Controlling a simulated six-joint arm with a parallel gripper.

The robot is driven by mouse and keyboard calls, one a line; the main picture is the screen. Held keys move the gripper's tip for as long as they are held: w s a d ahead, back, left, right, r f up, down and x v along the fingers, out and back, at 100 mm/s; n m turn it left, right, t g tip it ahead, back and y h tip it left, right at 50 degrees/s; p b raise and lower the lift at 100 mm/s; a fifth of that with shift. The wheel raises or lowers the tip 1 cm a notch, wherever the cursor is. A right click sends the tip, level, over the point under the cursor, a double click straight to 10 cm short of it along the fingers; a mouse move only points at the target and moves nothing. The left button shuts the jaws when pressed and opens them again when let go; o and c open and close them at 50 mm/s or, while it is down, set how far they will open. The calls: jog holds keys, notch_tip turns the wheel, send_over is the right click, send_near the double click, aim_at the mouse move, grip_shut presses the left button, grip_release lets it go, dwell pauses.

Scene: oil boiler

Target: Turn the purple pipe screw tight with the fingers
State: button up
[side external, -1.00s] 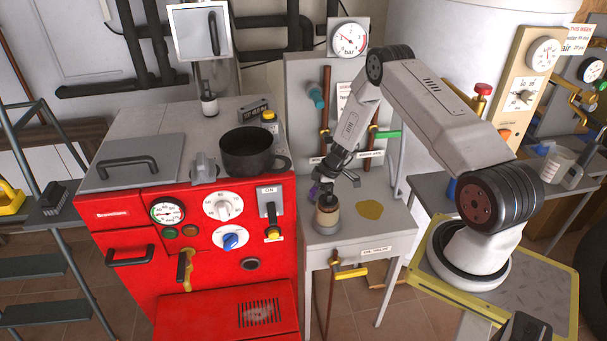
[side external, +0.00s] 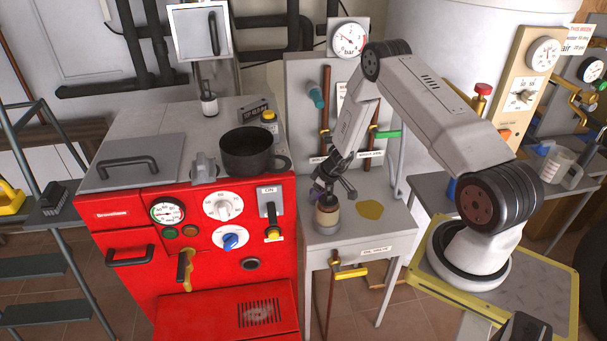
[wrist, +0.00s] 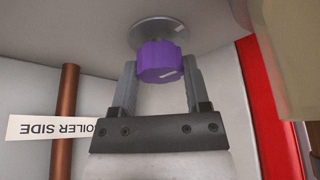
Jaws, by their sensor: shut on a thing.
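The purple pipe screw (wrist: 158,62) is a ribbed knob below a round metal flange (wrist: 158,33) in the wrist view. My gripper (wrist: 160,72) has one finger on each side of the knob and is shut on it. In the side external view my gripper (side external: 328,190) is at the bench, just above and behind the jar-like container. Only a small bit of purple (side external: 317,190) shows there, largely hidden by the gripper.
The tan container (side external: 327,217) stands close in front of my gripper on the grey bench (side external: 350,238). A yellow-brown oil patch (side external: 369,210) lies to its right. The red boiler (side external: 200,260) is close on the left. A copper pipe (wrist: 66,110) stands beside the gripper.

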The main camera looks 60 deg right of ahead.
jog(key=o, duration=1.3)
jog(key=shift+r, duration=0.2)
jog(key=shift+v, duration=3.75)
jog(key=shift+s, duration=0.1)
